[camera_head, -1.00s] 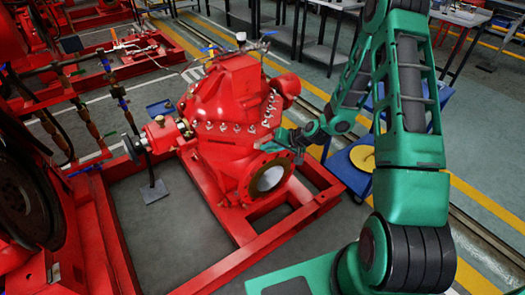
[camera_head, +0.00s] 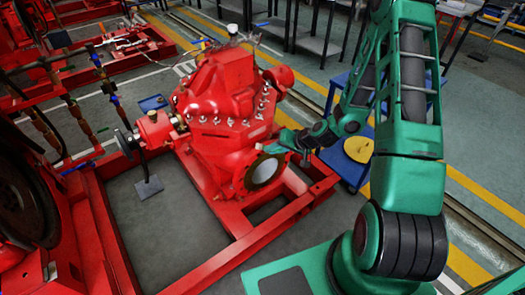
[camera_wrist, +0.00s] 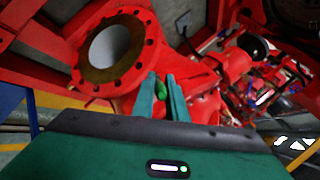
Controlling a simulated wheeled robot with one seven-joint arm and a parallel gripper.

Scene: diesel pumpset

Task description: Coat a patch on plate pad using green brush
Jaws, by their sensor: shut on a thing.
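The pump's round flange (camera_head: 246,180) faces outward on the red casing, with a pale grey disc (camera_head: 265,171) inside its ring. I take this disc for the plate pad but cannot be sure. In the wrist view the grey disc (camera_wrist: 109,47) is at upper left, ringed by a brownish bolted flange (camera_wrist: 137,62). My gripper (camera_head: 272,149) is just above the flange's upper edge in the head view. In the wrist view its teal fingers (camera_wrist: 161,80) are close together around a small green piece, apparently the green brush (camera_wrist: 160,92). The brush's tip is hidden or too small to tell.
The red pump casing (camera_head: 225,95) stands close beside my gripper on a red base frame (camera_head: 250,242). A blue cart (camera_head: 340,168) bearing a yellow disc (camera_head: 359,149) is to the right. A yellow floor line and open floor lie further right.

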